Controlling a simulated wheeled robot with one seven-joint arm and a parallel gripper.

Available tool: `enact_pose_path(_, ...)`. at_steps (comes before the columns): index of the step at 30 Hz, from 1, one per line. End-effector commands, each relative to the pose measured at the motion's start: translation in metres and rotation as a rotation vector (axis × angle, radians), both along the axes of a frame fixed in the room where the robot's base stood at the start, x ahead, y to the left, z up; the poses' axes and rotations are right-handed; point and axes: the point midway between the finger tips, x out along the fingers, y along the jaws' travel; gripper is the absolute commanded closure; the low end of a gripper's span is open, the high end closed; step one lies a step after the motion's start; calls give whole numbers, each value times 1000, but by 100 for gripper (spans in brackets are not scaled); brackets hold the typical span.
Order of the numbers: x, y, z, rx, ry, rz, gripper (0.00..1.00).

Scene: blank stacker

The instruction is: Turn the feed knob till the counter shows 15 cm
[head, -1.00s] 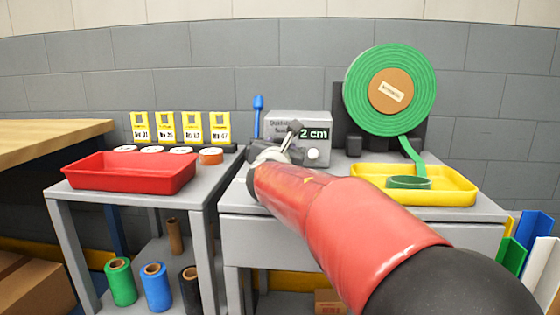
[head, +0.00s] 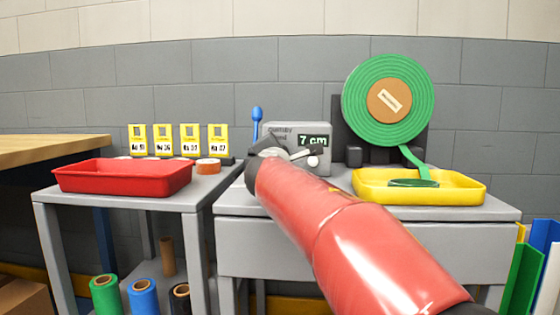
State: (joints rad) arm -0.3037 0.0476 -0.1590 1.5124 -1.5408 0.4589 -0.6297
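The counter (head: 314,141) on the front of the grey feed machine (head: 283,129) reads 7 cm. The white feed knob (head: 313,161) sits just below the counter, partly covered. My gripper (head: 305,154) is in front of the machine's face, its tip at the knob; I cannot tell whether its fingers are open or shut on it. My red arm hides the lower front of the machine. Green strip runs from the big green roll (head: 391,101) down into the yellow tray (head: 455,190), where a green piece (head: 414,183) lies.
A red tray (head: 122,177) and an orange tape roll (head: 208,166) stand on the left table, before several yellow cards (head: 163,139). A blue-handled tool (head: 257,118) stands upright left of the machine. Coloured spools (head: 143,297) sit on the shelf below.

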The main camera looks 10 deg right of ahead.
Motion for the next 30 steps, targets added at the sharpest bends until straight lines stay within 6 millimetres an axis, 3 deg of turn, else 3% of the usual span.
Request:
enact_pose_path(16,0,0,-1,24,-6,0,80)
enact_pose_path(17,0,0,-1,24,-6,0,55)
enact_pose_path(21,0,0,-1,24,-7,-1,36)
enact_pose_path(30,-1,0,0,24,-8,0,35)
